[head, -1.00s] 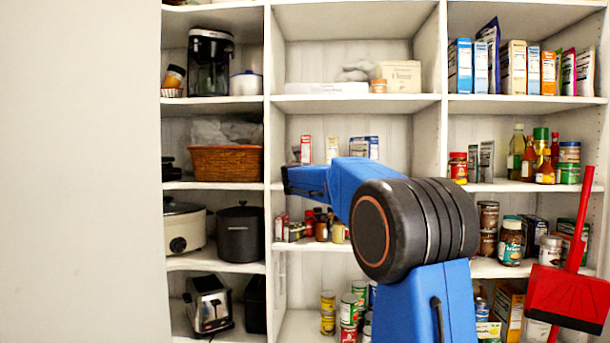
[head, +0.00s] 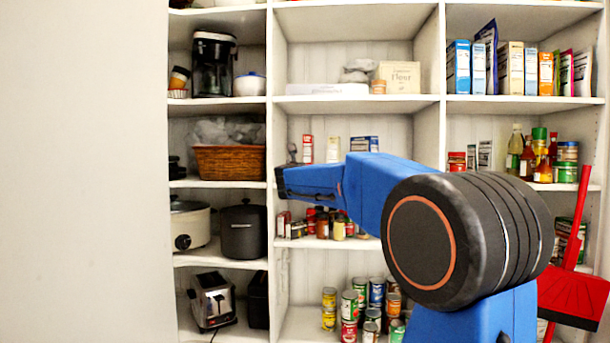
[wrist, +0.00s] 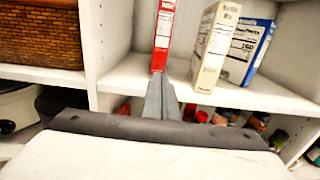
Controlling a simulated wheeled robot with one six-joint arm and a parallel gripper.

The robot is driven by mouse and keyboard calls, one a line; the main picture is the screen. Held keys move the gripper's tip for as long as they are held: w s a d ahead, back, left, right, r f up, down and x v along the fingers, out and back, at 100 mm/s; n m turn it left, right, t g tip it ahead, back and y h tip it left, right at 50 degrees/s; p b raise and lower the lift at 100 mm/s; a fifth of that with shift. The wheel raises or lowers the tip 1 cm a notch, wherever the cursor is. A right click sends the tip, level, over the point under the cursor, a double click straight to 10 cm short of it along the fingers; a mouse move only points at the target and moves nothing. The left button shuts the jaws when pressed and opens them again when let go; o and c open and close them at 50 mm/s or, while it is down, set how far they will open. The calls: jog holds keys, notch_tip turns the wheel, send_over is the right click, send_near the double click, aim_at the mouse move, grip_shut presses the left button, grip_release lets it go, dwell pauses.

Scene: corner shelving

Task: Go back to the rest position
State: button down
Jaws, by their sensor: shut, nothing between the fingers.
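My gripper (wrist: 161,92) shows in the wrist view as grey fingers closed together, with nothing held between them. The fingers point into the middle shelf bay, in front of a red and white box (wrist: 164,32). A cream box (wrist: 215,45) and a blue and white box (wrist: 250,50) stand to the right of the fingers. In the head view my blue arm reaches left across the middle bay, its far end by the upright between the left and middle bays. The fingertips are too small there to make out clearly.
The wicker basket (head: 229,163) is on the left shelf near the arm's end, above a slow cooker and a black pot (head: 243,231). Bottles and cans stand below the arm. A red dustpan (head: 574,296) with a handle is at the right. A bare wall fills the left.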

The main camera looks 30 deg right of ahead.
jog(key=s+a+f+m+g+y, duration=0.2)
jog(key=s+a+f+m+g, duration=0.1)
jog(key=s+f+m, duration=0.9)
jog(key=s+a+f+m+g+y, duration=0.1)
jog(key=s+a+f+m+g, duration=0.4)
jog(key=s, duration=1.1)
jog(key=s+a+f+m+g+y, duration=0.1)
jog(key=s+a+f+m+y, duration=0.2)
jog(key=s+f, duration=0.9)
jog(key=s+a+f+m+g+y, duration=0.1)
jog(key=s+a+f+m+y, duration=0.3)
jog(key=s+a+f+m, duration=0.5)
notch_tip(320, 180, down, 4)
jog(key=s, duration=0.2)
jog(key=shift+s, duration=0.35)
